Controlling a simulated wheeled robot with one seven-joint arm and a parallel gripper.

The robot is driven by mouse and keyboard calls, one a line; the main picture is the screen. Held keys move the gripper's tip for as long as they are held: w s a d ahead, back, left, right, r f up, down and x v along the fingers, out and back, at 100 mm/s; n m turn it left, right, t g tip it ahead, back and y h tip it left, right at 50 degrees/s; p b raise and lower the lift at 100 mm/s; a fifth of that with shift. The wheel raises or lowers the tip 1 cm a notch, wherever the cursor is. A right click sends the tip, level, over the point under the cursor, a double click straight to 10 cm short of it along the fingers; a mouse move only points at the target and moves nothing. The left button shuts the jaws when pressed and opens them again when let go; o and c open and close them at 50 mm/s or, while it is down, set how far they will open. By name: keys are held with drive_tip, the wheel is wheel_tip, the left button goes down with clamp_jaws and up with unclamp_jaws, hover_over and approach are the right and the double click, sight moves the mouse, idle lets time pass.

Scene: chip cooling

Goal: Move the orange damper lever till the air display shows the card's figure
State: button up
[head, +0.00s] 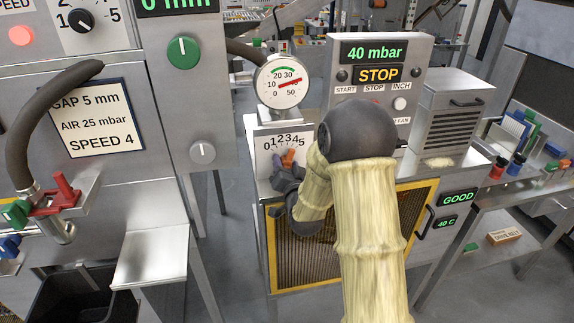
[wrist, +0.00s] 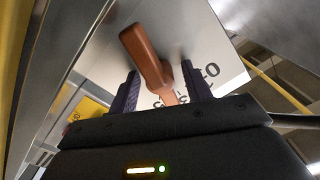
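The orange damper lever (head: 288,157) is on a white plate with a 0 to 5 scale (head: 276,143). It points up towards the higher figures; the exact mark is unclear. In the wrist view the lever (wrist: 150,62) stands between the two dark fingers of my gripper (wrist: 160,76), with a gap seen on each side. My gripper (head: 287,175) is open around the lever, partly hidden behind my arm in the head view. The air display (head: 374,53) reads 40 mbar. The card (head: 97,118) reads GAP 5 mm, AIR 25 mbar, SPEED 4.
A round dial gauge (head: 281,82) stands just above the scale plate. A STOP sign (head: 378,74) and buttons are on the panel to the right. A yellow-framed grille (head: 405,207) lies below. Displays at right read GOOD (head: 458,199) and 40 C.

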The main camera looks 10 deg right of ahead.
drive_tip(key=c, duration=0.8)
drive_tip(key=shift+f, duration=0.1)
drive_tip(key=shift+b, duration=0.6)
drive_tip(key=shift+f+n+b, duration=0.1)
drive_tip(key=shift+n+b, duration=0.3)
drive_tip(key=shift+b, duration=0.05)
drive_tip(key=n+b, duration=0.1)
drive_tip(key=b, duration=0.2)
drive_tip(key=shift+n, duration=0.4)
drive_tip(key=shift+n+b, duration=0.8)
drive_tip(key=shift+b, duration=0.45)
drive_tip(key=shift+n, duration=0.3)
drive_tip(key=o, duration=0.9)
drive_tip(key=shift+r, duration=0.2)
